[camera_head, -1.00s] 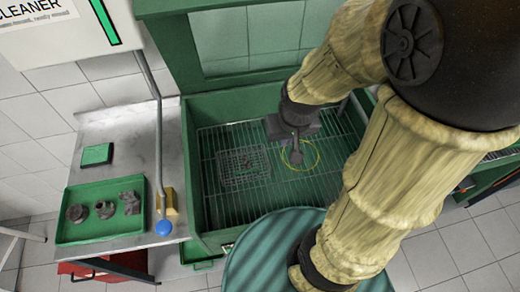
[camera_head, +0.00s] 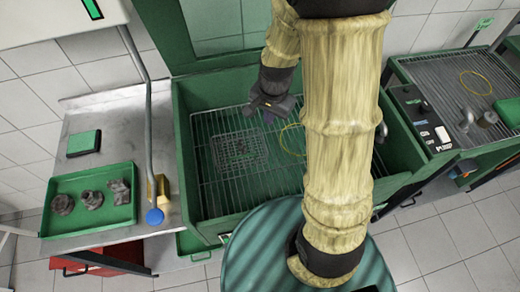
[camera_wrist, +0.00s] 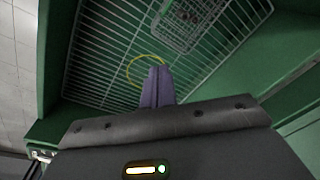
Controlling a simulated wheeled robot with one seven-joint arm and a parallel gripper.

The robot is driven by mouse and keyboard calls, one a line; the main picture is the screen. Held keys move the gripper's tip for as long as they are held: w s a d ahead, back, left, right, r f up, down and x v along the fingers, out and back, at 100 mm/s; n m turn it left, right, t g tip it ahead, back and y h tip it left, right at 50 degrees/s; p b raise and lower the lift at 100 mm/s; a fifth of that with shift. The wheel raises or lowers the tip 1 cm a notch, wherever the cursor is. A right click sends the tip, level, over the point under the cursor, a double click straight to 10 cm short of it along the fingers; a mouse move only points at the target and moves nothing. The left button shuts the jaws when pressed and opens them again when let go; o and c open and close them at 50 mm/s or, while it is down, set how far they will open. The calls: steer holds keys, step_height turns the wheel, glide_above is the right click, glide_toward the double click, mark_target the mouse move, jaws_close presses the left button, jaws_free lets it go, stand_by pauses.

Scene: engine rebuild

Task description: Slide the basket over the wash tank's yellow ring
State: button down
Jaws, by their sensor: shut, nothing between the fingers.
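The wire basket (camera_head: 222,152) sits on the grate in the left part of the green wash tank (camera_head: 185,160), with small dark contents. It also shows at the top of the wrist view (camera_wrist: 168,38). The yellow ring (camera_head: 284,147) lies on the grate to the right of the basket, partly hidden by my arm. In the wrist view the ring (camera_wrist: 130,64) shows behind my fingertips. My gripper (camera_head: 268,118) is shut and empty, above the grate near the back, between basket and ring. It is apart from the basket.
A bench (camera_head: 120,110) on the left holds a green tray (camera_head: 120,222) with several dark parts, and a green pad (camera_head: 84,142). A bent pipe with a blue knob (camera_head: 154,216) stands at the tank's left edge. Another machine (camera_head: 460,130) on the right has its own yellow ring.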

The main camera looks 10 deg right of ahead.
mark_target(260, 149)
steer(key=w+f+m+b, duration=0.2)
steer(key=w+f+m, duration=0.1)
steer(key=f, duration=0.4)
steer(key=w+a+f+m+g+b, duration=0.1)
steer(key=w+f+m+b, duration=0.1)
steer(key=f+m, duration=0.3)
step_height(260, 149, down, 2)
steer(key=shift+w+f+m, duration=0.25)
steer(key=shift+w+m, duration=0.15)
steer(key=shift+w, duration=0.35)
steer(key=shift+a+f, duration=0.1)
step_height(260, 149, down, 10)
steer(key=shift+r, duration=0.2)
steer(key=shift+f, duration=0.1)
